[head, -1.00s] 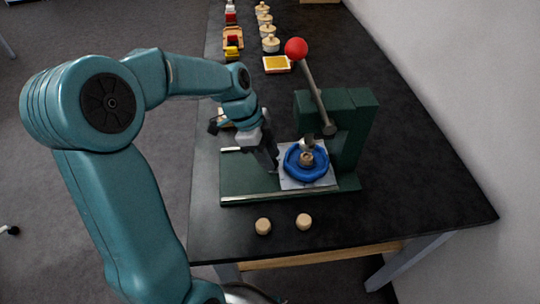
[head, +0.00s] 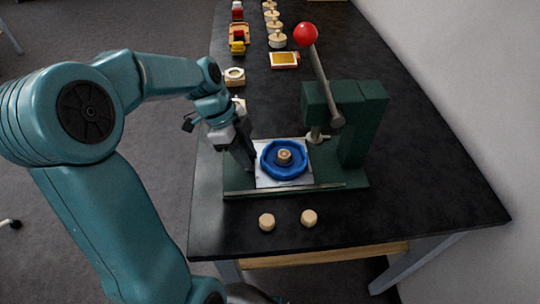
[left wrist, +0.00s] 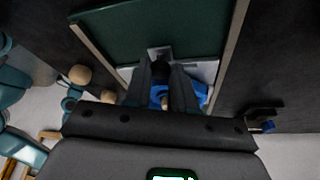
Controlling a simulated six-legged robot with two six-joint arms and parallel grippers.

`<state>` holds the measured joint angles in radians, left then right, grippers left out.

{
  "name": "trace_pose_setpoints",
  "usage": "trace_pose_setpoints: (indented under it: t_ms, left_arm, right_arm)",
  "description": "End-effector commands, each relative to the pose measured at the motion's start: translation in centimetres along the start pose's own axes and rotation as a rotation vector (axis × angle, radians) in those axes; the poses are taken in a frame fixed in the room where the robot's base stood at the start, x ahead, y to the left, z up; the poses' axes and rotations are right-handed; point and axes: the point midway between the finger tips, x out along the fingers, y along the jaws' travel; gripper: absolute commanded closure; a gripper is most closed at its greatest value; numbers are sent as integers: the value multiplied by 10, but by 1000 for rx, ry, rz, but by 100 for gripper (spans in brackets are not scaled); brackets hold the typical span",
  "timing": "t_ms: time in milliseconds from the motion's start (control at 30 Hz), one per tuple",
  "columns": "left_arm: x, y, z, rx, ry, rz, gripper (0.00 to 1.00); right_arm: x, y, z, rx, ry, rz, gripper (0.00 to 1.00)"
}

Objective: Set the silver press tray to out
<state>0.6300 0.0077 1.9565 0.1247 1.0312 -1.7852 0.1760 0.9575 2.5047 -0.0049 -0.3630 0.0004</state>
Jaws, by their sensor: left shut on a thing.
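The silver press tray (head: 261,181) is a flat plate on the green press base (head: 330,176), between two pale rails. It lies left of the press column, clear of the press head. A blue ring-shaped holder (head: 270,173) sits on the tray with a small wooden round piece (head: 284,156) in its middle. My left gripper (head: 248,163) is shut at the tray's left edge; what it grips is partly hidden by the fingers. In the left wrist view the fingers (left wrist: 168,90) reach the silver tray (left wrist: 207,72), with blue behind them. My right gripper is not in view.
The press lever with a red ball (head: 306,34) rises above the green column (head: 362,120). Two wooden discs (head: 267,222) lie in front of the base. Several small pieces and a yellow-topped block (head: 284,60) stand farther back. The black table's right side is clear.

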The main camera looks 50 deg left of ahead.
Motion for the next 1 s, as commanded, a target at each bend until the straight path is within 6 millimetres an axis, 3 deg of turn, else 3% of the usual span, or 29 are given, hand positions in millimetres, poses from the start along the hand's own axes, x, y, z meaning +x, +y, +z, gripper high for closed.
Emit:
trace_pose_setpoints:
  t_ms: [100, 233, 667, 700, 733, 1000]
  left_arm:
    - [-9, 12, 32, -7, -3, -9, 100]
    - [-20, 22, 54, -6, -2, -8, 100]
    - [-29, 29, 65, 2, -6, -5, 100]
    - [-29, 29, 66, 1, -6, -5, 69]
    - [-29, 29, 66, 1, -6, -5, 64]
    - [-28, 29, 64, 1, -2, -3, 64]
  right_arm:
    - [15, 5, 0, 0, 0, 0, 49]
    - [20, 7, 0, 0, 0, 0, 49]
    - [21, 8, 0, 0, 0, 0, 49]
    - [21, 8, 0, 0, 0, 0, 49]
    - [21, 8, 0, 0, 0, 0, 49]
    - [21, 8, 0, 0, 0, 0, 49]
